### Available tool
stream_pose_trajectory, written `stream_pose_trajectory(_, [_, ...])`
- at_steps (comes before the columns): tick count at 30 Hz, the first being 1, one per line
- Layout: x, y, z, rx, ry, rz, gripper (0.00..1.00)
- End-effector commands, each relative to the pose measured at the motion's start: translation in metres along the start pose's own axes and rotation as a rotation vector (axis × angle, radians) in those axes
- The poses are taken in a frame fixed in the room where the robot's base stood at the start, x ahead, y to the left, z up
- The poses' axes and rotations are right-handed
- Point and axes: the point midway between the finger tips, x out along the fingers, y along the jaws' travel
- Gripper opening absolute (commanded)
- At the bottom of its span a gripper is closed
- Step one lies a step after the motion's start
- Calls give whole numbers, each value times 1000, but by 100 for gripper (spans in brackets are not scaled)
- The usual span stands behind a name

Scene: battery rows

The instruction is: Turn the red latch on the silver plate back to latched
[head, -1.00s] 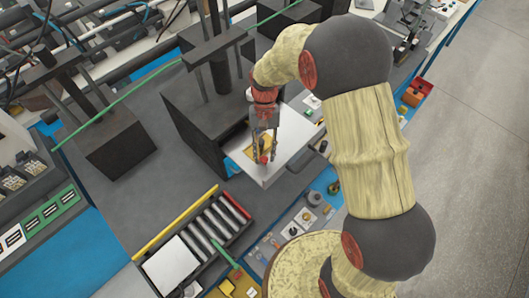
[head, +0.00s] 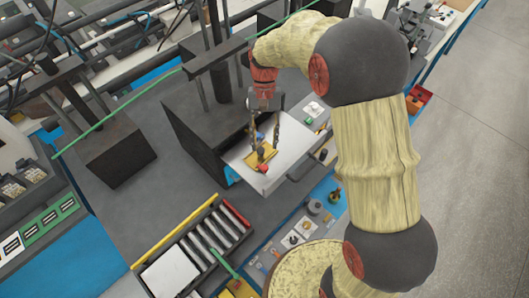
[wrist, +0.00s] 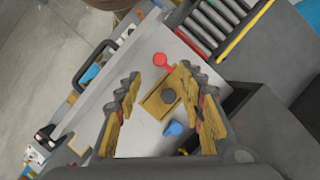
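The silver plate (head: 244,157) lies flat in front of a dark block. On it are a yellow piece (head: 258,158) with a dark round knob, a red latch (head: 263,168) near the front edge and a small blue latch (head: 260,136) farther back. In the wrist view the red latch (wrist: 161,60) shows a round head and a short arm pointing toward the yellow piece (wrist: 153,104). The blue latch (wrist: 174,129) is on the yellow piece's opposite side. My gripper (wrist: 159,72) is open above the plate, its fingers apart with nothing held between them. I see no clear finger contact with the red latch.
A dark handle (wrist: 93,64) sticks out from the plate's front edge. A rack of grey rollers (head: 211,232) with yellow and red bars lies front left. Dark posts and a block (head: 196,125) stand behind. Small parts (head: 302,233) line the bench front.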

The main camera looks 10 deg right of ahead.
Motion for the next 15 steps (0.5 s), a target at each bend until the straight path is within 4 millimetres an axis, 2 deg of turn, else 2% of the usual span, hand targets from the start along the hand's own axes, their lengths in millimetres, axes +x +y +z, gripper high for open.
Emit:
stream_pose_trajectory(3, [-18,0,-1,0,1,-1,39])
stream_pose_trajectory(6, [-27,0,0,0,0,-1,39])
stream_pose_trajectory(15, [-33,0,0,0,-1,0,39])
